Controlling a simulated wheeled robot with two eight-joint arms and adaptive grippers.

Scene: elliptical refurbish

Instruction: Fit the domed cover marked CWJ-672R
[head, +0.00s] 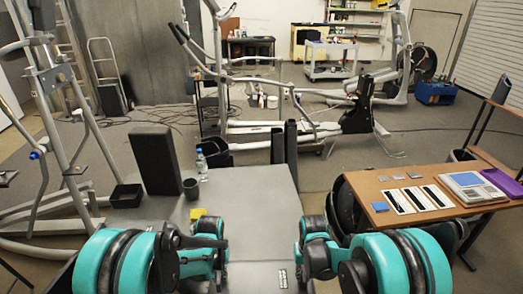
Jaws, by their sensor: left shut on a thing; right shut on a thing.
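I cannot make out any domed cover or the marking CWJ-672R in the head view. A dark round part (345,207) shows below the left edge of the wooden table, partly hidden by it; I cannot tell what it is. My two teal and black arms come in from the bottom left and bottom right. Their forward links reach over the near part of the dark grey bench.
An elliptical machine (290,125) stands behind.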

